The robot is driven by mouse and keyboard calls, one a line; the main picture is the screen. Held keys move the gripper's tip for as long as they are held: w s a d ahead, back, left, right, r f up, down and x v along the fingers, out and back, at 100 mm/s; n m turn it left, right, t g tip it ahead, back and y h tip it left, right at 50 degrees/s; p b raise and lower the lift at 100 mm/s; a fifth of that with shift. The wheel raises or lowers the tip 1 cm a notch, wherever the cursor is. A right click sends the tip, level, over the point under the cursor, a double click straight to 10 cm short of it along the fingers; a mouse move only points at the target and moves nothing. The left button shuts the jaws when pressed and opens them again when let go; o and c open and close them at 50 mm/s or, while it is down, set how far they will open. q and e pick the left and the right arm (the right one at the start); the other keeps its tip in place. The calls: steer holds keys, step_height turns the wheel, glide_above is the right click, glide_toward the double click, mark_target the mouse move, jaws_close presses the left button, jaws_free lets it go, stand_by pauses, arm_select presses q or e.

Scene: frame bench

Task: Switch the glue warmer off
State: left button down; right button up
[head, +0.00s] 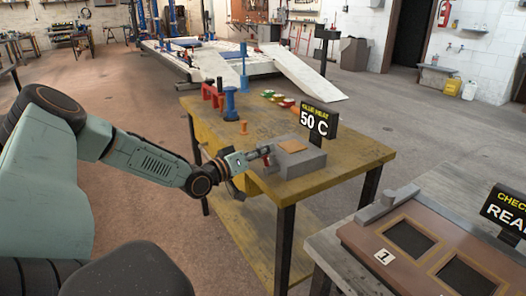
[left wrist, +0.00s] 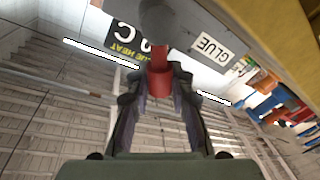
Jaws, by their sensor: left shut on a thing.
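The glue warmer (head: 306,164) is a grey box with a tan square on top, standing on the yellow-topped bench. Its black sign (head: 316,120) reads "50 C". My left gripper (head: 263,153) reaches its left side from the left. In the left wrist view, the gripper (left wrist: 158,84) is shut on a red switch handle (left wrist: 159,80), with a finger on each side. A dark rounded end (left wrist: 158,16) shows beyond the handle, and the GLUE label (left wrist: 211,50) is to the right. The sign (left wrist: 127,42) also shows there. My right gripper is not in view.
The yellow bench (head: 205,108) also holds a red stand (head: 211,95), blue posts (head: 230,102), an orange peg (head: 243,128) and several small coloured pieces (head: 280,99). A second table at the lower right carries a brown framed board (head: 433,240) and a "CHECK" sign (head: 508,210).

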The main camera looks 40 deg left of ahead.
arm_select(q)
steer(key=shift+w+a+f+n, duration=0.1)
steer(key=shift+a+f+n, duration=0.2)
steer(key=shift+n, duration=0.5)
steer(key=shift+d+f, duration=0.1)
steer(key=c, duration=1.2)
jaws_free()
steer(key=shift+o, duration=0.2)
